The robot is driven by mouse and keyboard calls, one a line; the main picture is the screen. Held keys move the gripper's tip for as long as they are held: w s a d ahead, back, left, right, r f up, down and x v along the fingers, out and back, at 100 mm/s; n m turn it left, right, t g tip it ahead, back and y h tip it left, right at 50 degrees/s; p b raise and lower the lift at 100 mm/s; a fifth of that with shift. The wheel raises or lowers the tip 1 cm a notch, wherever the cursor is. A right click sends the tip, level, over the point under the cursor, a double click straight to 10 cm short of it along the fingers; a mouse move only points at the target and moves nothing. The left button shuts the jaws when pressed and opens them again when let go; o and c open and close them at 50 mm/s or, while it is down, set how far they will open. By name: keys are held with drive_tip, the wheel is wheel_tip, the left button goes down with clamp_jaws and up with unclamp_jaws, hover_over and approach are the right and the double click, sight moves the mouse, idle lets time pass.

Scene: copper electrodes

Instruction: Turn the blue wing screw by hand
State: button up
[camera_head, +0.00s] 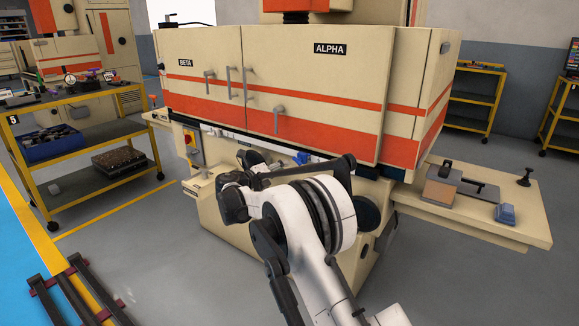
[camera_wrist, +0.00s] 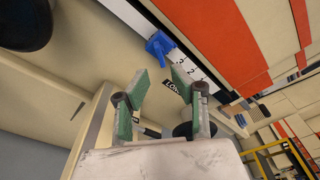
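The blue wing screw (camera_wrist: 160,44) sits on a white numbered scale strip (camera_wrist: 192,68) in the wrist view. In the head view a small blue piece (camera_head: 301,158), apparently the same screw, shows under the orange band of the machine. My gripper (camera_wrist: 161,82) has green-padded fingers, spread apart with nothing between them. In the wrist view the screw appears beyond the fingertips, roughly in line with the gap and not touched. In the head view the gripper is hard to make out among my dark arm parts.
The cream machine (camera_head: 275,60) with ALPHA and BETA doors fills the middle. A dark label (camera_wrist: 172,87) lies near the fingertips. The machine's side table (camera_head: 480,225) extends right. A yellow-framed cart (camera_head: 110,130) stands left, and a dark rack (camera_head: 75,290) lies on the floor.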

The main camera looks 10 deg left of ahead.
sight(296, 162)
drive_tip(key=shift+x, duration=3.05)
drive_tip(key=shift+w+d, duration=0.25)
drive_tip(key=shift+w, duration=0.05)
drive_tip(key=shift+c, duration=0.2)
clamp_jaws()
